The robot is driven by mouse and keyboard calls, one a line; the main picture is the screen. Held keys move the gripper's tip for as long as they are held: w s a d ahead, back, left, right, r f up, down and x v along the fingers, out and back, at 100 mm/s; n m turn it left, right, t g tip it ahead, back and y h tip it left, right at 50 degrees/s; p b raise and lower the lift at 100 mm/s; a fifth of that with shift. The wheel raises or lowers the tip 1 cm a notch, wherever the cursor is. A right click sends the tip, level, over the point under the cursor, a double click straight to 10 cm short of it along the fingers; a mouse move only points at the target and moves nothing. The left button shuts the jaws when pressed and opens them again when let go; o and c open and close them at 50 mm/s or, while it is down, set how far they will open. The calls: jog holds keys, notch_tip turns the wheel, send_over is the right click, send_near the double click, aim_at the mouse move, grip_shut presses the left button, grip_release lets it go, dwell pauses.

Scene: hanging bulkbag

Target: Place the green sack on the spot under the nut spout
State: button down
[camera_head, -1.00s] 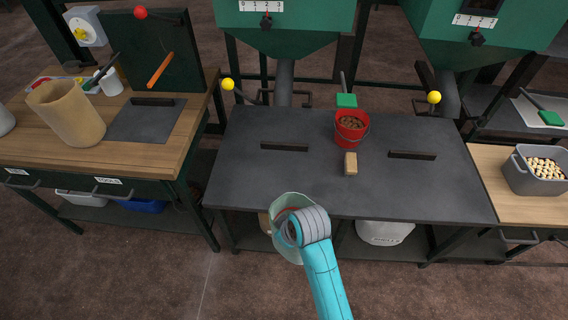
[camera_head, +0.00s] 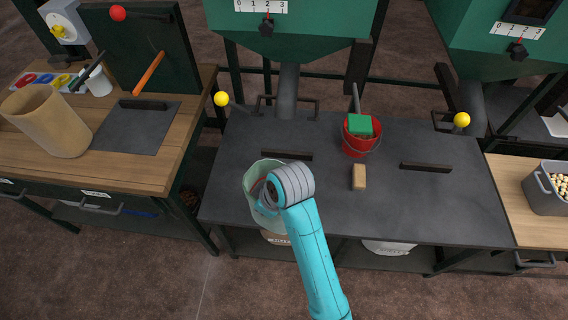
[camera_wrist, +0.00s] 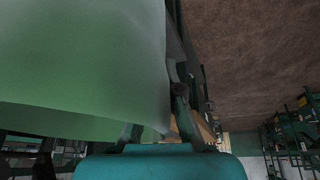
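The pale green sack (camera_head: 258,187) is upright and open at the top, at the front left of the dark table (camera_head: 425,208). My gripper is mostly hidden behind my wrist in the head view. In the wrist view my gripper (camera_wrist: 160,128) has its fingers at the sack's edge and appears shut on it; the sack (camera_wrist: 75,65) fills the upper left. Two spouts come down behind the table: a left one (camera_head: 287,92) and a right one (camera_head: 473,105). I cannot tell which is the nut spout. Whether the sack touches the table is unclear.
A red bucket (camera_head: 356,145) with a green-headed tool and a wooden block (camera_head: 359,177) stand on the table. Dark bars (camera_head: 287,155) and (camera_head: 426,167) lie below the spouts. Yellow-knobbed levers (camera_head: 221,99) and (camera_head: 462,119) stick out. A grey bin (camera_head: 547,190) stands right.

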jog(key=w+f, duration=0.1)
jog(key=w, duration=0.8)
jog(key=w+f, duration=0.2)
jog(key=w, duration=0.7)
jog(key=shift+d+f, duration=0.25)
jog(key=shift+d, duration=0.05)
jog(key=c, duration=1.3)
grip_release()
jog(key=shift+w, duration=0.1)
jog(key=shift+v, duration=3.8)
